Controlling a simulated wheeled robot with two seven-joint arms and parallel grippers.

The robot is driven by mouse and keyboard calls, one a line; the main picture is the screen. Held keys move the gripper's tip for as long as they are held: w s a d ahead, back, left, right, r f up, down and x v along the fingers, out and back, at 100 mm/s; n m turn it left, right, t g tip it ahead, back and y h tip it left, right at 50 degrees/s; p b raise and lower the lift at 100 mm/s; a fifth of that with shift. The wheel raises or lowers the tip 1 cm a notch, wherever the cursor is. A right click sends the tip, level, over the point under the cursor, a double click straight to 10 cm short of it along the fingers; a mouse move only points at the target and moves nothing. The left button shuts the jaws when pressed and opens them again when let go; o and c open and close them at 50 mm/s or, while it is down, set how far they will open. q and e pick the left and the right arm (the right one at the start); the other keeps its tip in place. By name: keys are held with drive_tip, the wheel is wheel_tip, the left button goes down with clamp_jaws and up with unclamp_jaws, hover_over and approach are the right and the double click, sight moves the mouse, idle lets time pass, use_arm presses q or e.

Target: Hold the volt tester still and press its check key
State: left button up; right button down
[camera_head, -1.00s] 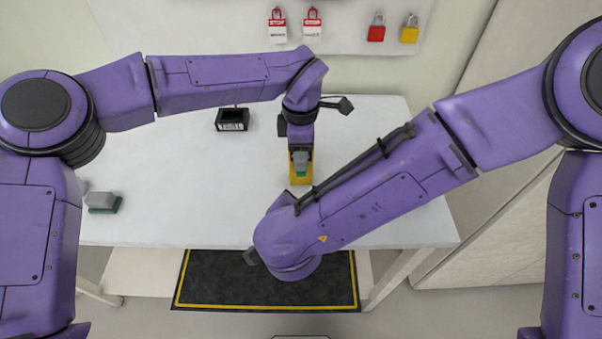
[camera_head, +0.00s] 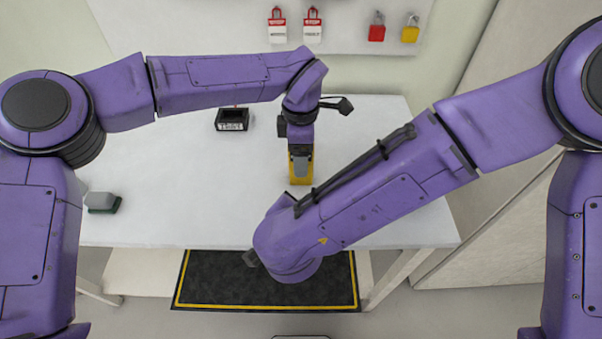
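The yellow volt tester (camera_head: 302,180) is on the white table, near the middle. A grey part shows on its upper face. My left gripper (camera_head: 300,152) reaches down from above and covers its far end. The fingers are small and dark here, and I cannot tell whether they are closed on the tester. The check key cannot be made out. My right arm's large purple forearm crosses in front of the tester's right side, and its wrist hangs over the table's near edge. My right gripper is hidden behind that arm.
A black labelled box (camera_head: 232,120) stands at the back left of the table (camera_head: 190,190). A grey block with a dark green base (camera_head: 102,203) is near the left edge. Red and yellow padlocks (camera_head: 377,28) hang on the back board. The table's middle left is clear.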

use_arm(q)
drive_tip(key=shift+r, duration=0.1)
wheel_tip(320, 180, up, 12)
drive_tip(key=shift+f, duration=0.1)
idle(0.4)
